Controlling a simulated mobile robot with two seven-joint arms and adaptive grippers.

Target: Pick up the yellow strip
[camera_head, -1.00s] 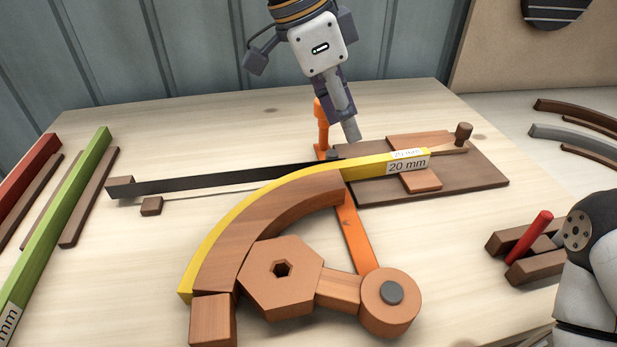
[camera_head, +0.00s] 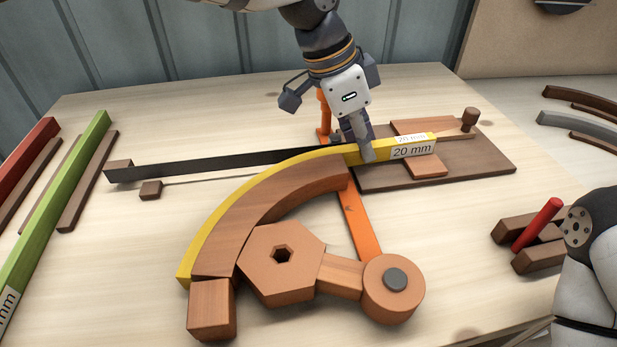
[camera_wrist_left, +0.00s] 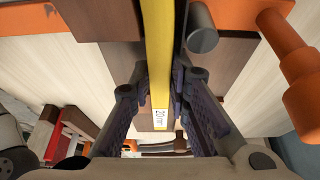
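The yellow strip (camera_head: 236,195) is curved along the outer edge of a curved wooden block (camera_head: 262,208) in the head view. Its straight end carries a 20 mm label and lies over a wooden plate. My left gripper (camera_head: 364,150) is down at the strip, near where the curve meets the straight end. In the left wrist view the yellow strip (camera_wrist_left: 160,70) runs between the two spread fingers of the left gripper (camera_wrist_left: 158,105), with a gap on each side. My right gripper is not seen; a light arm part shows at the right edge.
A hexagonal wooden piece (camera_head: 280,262) and an orange bar (camera_head: 358,225) are beside the curved block. An orange post (camera_head: 324,115) stands just behind the left gripper. A black bar (camera_head: 215,166) lies left. Green (camera_head: 58,200) and red (camera_head: 28,155) strips lie further left.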

